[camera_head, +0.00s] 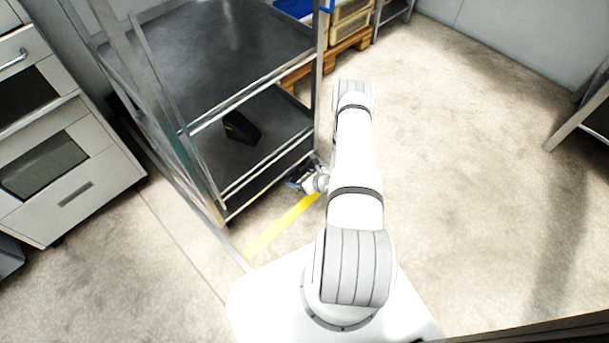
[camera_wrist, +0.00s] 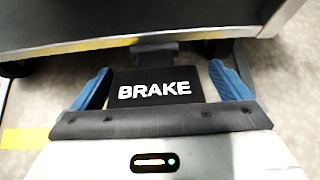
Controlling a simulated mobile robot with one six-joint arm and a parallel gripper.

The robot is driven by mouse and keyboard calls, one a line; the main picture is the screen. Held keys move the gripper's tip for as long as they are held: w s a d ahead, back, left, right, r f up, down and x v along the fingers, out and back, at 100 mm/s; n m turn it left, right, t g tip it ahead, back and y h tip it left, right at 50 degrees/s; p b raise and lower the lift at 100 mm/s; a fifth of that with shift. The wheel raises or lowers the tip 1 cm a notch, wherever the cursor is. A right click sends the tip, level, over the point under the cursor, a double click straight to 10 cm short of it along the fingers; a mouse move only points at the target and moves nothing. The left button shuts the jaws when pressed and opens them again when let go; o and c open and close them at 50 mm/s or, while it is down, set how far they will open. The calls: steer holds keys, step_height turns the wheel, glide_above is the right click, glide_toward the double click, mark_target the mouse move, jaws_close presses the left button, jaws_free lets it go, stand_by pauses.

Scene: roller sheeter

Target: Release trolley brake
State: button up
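The trolley (camera_head: 240,60) is a metal frame with dark shelves, standing left of my arm in the head view. Its lower edge (camera_wrist: 130,42) crosses the top of the wrist view. The brake pedal (camera_wrist: 155,88) is a black plate marked BRAKE, low under that edge. My gripper (camera_wrist: 158,82) is open, with one blue finger on each side of the pedal. Small gaps seem to show between the fingers and the plate; I cannot tell whether they touch it. In the head view my gripper (camera_head: 297,182) is low at the trolley's near right corner, and the pedal is hidden.
A yellow floor line (camera_head: 283,226) runs beside the trolley. A drawer cabinet (camera_head: 60,140) stands at the left. A wooden pallet with crates (camera_head: 345,42) is behind the trolley. A black object (camera_head: 241,128) lies on the lower shelf.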

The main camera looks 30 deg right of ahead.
steer(key=shift+s+a, duration=0.1)
steer(key=shift+s, duration=0.05)
steer(key=p+v, duration=0.2)
steer(key=v, duration=0.5)
steer(key=shift+s+r+p, duration=0.2)
steer(key=shift+p, duration=0.2)
steer(key=shift+s, duration=0.15)
